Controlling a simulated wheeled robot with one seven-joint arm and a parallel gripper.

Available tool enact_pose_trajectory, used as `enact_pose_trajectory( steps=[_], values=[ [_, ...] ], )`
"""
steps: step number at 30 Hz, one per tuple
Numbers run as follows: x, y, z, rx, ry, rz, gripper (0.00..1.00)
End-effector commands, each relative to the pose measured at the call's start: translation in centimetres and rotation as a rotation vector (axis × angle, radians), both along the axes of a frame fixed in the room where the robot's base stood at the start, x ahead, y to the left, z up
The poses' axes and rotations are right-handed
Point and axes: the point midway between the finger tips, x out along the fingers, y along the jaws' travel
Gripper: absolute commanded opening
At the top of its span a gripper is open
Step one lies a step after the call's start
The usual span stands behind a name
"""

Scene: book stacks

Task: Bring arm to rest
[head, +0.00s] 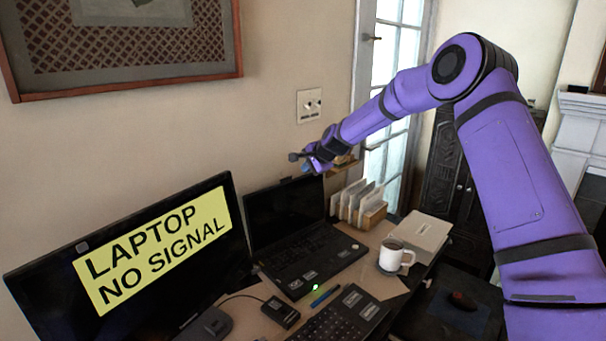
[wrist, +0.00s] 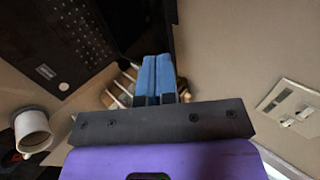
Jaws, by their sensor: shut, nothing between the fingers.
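My purple arm reaches out over the desk from the right in the head view. My gripper (head: 308,164) is at its end, high above the back of the desk and close to the wall. In the wrist view its two blue fingers (wrist: 158,78) lie side by side, closed together with nothing between them. The black laptop (head: 303,243) stands open on the desk below the gripper. A wooden file holder (head: 374,216) with white papers stands just right of the laptop's screen, and it shows beyond the fingers in the wrist view (wrist: 118,92).
A monitor (head: 60,290) reading "LAPTOP NO SIGNAL" stands at the left. A white mug (head: 393,260), a keyboard (head: 340,318) and a small black box (head: 281,312) are on the desk. The wall carries a switch plate (head: 310,105) and a framed picture (head: 120,45).

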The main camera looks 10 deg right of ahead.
Motion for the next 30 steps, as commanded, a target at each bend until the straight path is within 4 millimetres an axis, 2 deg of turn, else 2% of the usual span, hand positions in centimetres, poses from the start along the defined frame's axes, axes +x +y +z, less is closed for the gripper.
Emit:
enact_pose_trajectory(
  steps=[5,8,11,21,30],
  values=[
    [-1.0,-0.2,1.4,-0.017,-0.004,0.015,0.00],
    [-2.6,0.0,3.2,-0.063,-0.011,0.055,0.00],
    [-5.0,0.0,5.9,-0.134,-0.022,0.114,0.00],
    [-15.8,-1.0,14.1,-0.390,-0.038,0.311,0.00],
    [-26.5,-3.0,19.2,-0.584,-0.032,0.448,0.00]
  ],
)
